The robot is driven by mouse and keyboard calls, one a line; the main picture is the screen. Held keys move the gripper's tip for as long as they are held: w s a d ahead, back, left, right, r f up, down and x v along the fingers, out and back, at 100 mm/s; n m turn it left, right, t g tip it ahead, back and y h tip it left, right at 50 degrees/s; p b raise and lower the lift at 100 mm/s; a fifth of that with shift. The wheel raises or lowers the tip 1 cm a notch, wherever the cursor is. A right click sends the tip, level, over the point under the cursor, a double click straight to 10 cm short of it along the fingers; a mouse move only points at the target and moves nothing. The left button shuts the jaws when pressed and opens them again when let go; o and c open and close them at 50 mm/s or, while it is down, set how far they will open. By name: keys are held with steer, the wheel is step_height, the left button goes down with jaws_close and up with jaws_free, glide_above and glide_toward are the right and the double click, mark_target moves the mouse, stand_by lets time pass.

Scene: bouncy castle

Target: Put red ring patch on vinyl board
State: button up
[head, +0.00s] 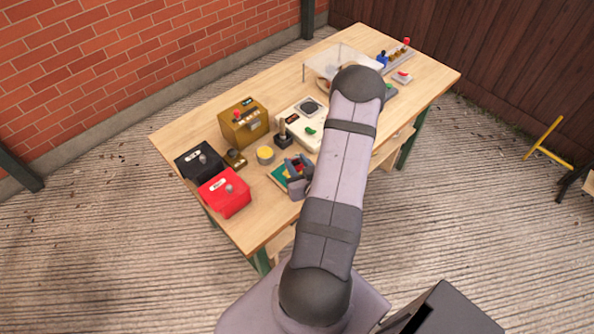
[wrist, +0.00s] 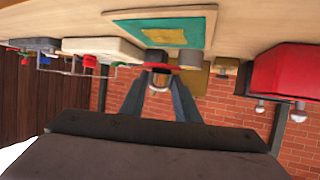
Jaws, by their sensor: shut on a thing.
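The vinyl board, a green board (head: 275,171) with a yellow square on it, lies flat near the table's front edge. It also shows at the top of the wrist view (wrist: 198,31), where the table appears overhead. My gripper (head: 294,172) is beside and over the board in the head view and hides part of it. In the wrist view my gripper (wrist: 159,80) is shut on the red ring patch (wrist: 157,67), which shows as a thin red edge between the fingertips. The patch appears apart from the board; the exact gap is hard to tell.
A red box (head: 225,194) and a black box (head: 198,161) stand left of the board. A yellow-topped tin (head: 265,155), a brass-coloured box (head: 243,123) and a pale device (head: 300,115) stand behind it. My arm hides the table's right middle.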

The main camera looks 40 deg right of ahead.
mark_target(297, 169)
steer(key=shift+f, duration=0.1)
steer(key=shift+f, duration=2)
steer(key=shift+f, duration=0.1)
steer(key=shift+f, duration=0.15)
steer(key=o, duration=1)
